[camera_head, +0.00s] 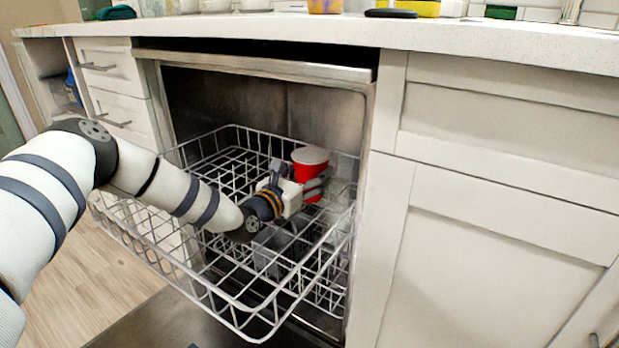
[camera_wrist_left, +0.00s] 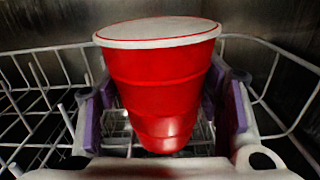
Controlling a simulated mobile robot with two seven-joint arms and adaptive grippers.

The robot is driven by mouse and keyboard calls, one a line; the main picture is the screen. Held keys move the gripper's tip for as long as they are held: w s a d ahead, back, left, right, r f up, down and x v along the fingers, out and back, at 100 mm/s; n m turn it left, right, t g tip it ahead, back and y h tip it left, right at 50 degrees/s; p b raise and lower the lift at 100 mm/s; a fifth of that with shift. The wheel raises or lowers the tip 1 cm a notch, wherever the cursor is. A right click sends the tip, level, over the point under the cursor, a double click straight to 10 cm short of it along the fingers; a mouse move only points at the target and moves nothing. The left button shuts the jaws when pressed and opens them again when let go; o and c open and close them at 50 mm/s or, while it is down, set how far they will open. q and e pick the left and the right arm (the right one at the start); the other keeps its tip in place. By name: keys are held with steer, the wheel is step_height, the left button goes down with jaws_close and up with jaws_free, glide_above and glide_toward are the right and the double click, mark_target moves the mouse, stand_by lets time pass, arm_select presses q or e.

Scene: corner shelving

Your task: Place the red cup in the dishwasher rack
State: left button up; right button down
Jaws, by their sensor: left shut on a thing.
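The red cup (camera_head: 309,172) has a white top and is inside the dishwasher, over the back right part of the white wire rack (camera_head: 233,318). My left gripper (camera_head: 302,190) reaches in from the left and is shut on the cup. In the left wrist view the cup (camera_wrist_left: 165,90) stands roughly upright between the two purple-padded fingers (camera_wrist_left: 165,118), with rack wires behind and below it. The cup's base is partly hidden, and I cannot tell whether it touches the rack. My right gripper is not in view.
The upper rack is pulled out, and much of it looks empty. The dishwasher's right wall (camera_head: 362,150) is close to the cup. The countertop (camera_head: 450,38) runs above, with several items on it. White cabinets (camera_head: 490,240) stand to the right.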

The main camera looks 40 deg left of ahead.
mark_target(302, 178)
arm_select(q)
steer(key=o, duration=0.6)
steer(key=shift+o, duration=0.2)
steer(key=shift+r, duration=0.1)
steer(key=s+p, duration=0.1)
steer(key=s, duration=0.1)
steer(key=s+p, duration=0.1)
steer(key=s, duration=0.1)
steer(key=s+p, duration=0.1)
steer(key=s, duration=0.2)
steer(key=shift+s+d+r, duration=0.1)
steer(key=shift+d+r, duration=0.05)
steer(key=shift+d, duration=0.2)
steer(key=shift+s, duration=0.15)
